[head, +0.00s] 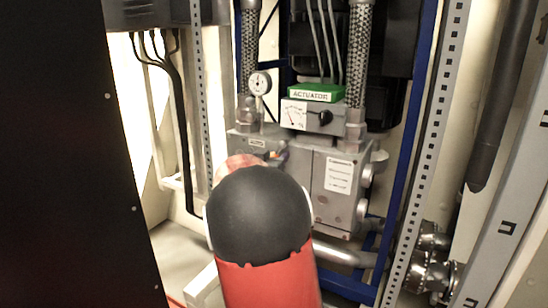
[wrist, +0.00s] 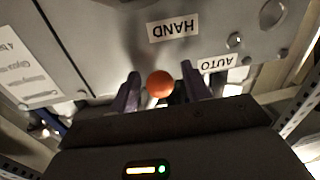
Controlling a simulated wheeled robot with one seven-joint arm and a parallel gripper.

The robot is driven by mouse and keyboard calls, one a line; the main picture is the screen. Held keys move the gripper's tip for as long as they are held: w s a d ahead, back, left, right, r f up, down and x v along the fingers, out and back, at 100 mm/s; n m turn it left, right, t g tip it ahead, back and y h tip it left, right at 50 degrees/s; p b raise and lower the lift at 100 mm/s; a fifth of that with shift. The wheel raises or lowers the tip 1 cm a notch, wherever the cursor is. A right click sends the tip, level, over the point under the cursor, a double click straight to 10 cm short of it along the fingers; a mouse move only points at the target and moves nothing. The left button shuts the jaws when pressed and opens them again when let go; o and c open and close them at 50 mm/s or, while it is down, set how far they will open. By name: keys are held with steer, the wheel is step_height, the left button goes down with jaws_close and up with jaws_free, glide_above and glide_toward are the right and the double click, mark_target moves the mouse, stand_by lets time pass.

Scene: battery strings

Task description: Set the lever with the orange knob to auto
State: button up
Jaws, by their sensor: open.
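The orange knob (wrist: 160,84) shows in the wrist view, between the two fingers of my gripper (wrist: 160,78). My gripper is open, with a finger on each side of the knob and visible gaps. The lever's shaft is mostly hidden behind the knob. The HAND label (wrist: 173,28) is upside down above the knob, and the AUTO label (wrist: 217,62) is to its right. In the head view my arm covers the lever area of the grey actuator box (head: 318,200), so I cannot tell the lever's setting there.
A green ACTUATOR sign (head: 316,93) and a round gauge (head: 260,83) sit on top of the box. A blue frame post (head: 408,130) and a perforated rail (head: 430,150) stand to the right. A black panel (head: 70,170) fills the left.

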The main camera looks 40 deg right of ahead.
steer(key=shift+c, duration=0.4)
steer(key=c, duration=0.9)
steer(key=shift+w, duration=0.1)
steer(key=m, duration=0.1)
steer(key=m+b, duration=0.1)
steer(key=shift+w+a+r+m+b, duration=0.2)
steer(key=shift+w+r+m+b, duration=0.05)
steer(key=shift+w+m+b, duration=0.15)
steer(key=m+b, duration=0.1)
steer(key=r+m, duration=0.1)
steer(key=m, duration=0.1)
steer(key=shift+w+a+r+m+h+b, duration=0.1)
steer(key=shift+w+a+m+h+b, duration=0.1)
steer(key=shift+w+m+h+b, duration=0.15)
steer(key=m, duration=0.1)
steer(key=r+m+b, duration=0.1)
steer(key=m, duration=0.1)
steer(key=shift+w+a+r+m+h, duration=0.1)
steer(key=shift+w+r+m+h, duration=0.1)
steer(key=shift+w+m+h, duration=0.05)
steer(key=shift+r+m+b, duration=0.6)
steer(key=shift+m+b, duration=0.1)
steer(key=shift+m, duration=0.6)
